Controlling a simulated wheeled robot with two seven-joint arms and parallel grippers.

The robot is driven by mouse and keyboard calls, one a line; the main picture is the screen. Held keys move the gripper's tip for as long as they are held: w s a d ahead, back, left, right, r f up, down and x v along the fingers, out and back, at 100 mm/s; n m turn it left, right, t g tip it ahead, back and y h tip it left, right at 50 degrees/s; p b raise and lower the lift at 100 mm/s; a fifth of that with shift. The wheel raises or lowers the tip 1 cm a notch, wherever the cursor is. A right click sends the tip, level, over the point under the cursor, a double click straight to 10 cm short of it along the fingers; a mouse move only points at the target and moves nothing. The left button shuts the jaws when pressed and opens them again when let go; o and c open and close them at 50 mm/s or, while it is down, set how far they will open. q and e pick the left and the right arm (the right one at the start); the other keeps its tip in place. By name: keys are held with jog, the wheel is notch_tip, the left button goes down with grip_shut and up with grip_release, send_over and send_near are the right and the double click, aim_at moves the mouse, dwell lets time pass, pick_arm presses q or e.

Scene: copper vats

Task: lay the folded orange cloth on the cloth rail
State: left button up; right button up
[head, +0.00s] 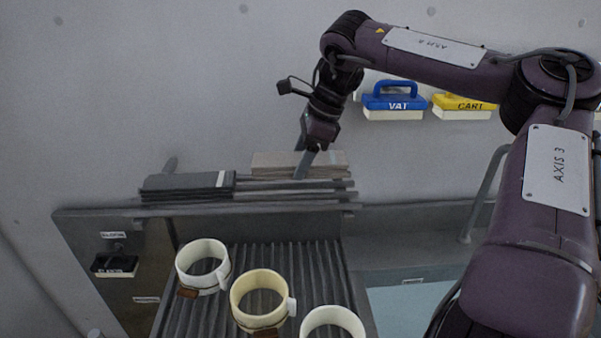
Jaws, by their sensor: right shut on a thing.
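My right gripper (306,166) points down at the wall and is shut on a folded grey-brown cloth (270,164), just above or touching the right part of the slatted cloth rail (250,205). I cannot tell whether the cloth rests on the rail. No clearly orange cloth shows; this one looks dull grey-brown with a pale stripe near its right end. A folded dark grey cloth (180,182) with a pale stripe lies on the rail's left part. The gripper's fingers partly cover the held cloth. My left gripper is not in view.
Below the rail, a white mug (190,254), a cream mug (240,287) and another pale mug (309,324) stand on a ribbed drainer (286,262). A blue-handled VAT brush (392,103) and a yellow CART brush (462,104) hang on the wall. A basin (415,312) lies right.

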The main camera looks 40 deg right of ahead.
aim_at(301, 188)
notch_tip(301, 188, down, 4)
jog(key=shift+a+f+p, duration=0.1)
jog(key=shift+p, duration=0.45)
jog(key=o, duration=1.3)
jog(key=shift+f, duration=0.15)
jog(key=shift+c, duration=0.2)
jog(key=shift+s+d+r+b, duration=0.1)
jog(key=shift+d+r+b, duration=0.1)
jog(key=shift+r+b, duration=0.25)
jog(key=b+v, duration=0.1)
jog(key=v, duration=0.9)
jog(key=shift+b, duration=0.35)
jog(key=shift+s+d+r, duration=0.15)
jog(key=shift+s+r, duration=0.1)
jog(key=shift+r, duration=0.35)
jog(key=shift+f, duration=0.1)
